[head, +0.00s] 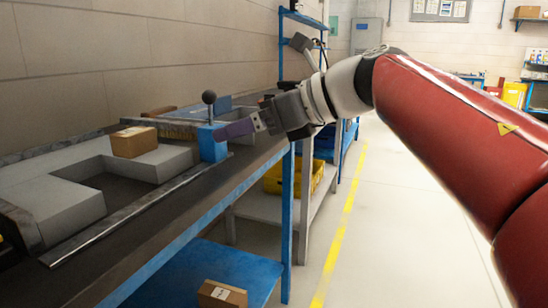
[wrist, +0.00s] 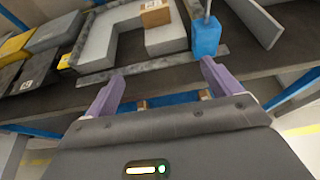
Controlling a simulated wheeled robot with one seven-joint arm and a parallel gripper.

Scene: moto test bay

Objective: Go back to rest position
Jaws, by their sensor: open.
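My gripper (head: 236,130) is at the end of my red arm, beside the front edge of the workbench (head: 175,215) and close to a blue block with a black ball-topped lever (head: 211,140). In the wrist view my gripper's two purple fingers (wrist: 158,85) are spread apart with nothing between them. The blue block (wrist: 205,38) stands just beyond the right finger, and I cannot tell whether they touch. A small cardboard box (head: 134,141) sits on the grey U-shaped fixture (head: 50,186), left of the gripper; the box (wrist: 155,13) also shows in the wrist view.
A second cardboard box (head: 222,294) sits on the blue lower shelf (head: 200,268). A yellow bin (head: 290,177) is on a shelf beyond the bench. A blue rack (head: 303,18) stands behind. The floor (head: 385,230) right of the yellow line is clear.

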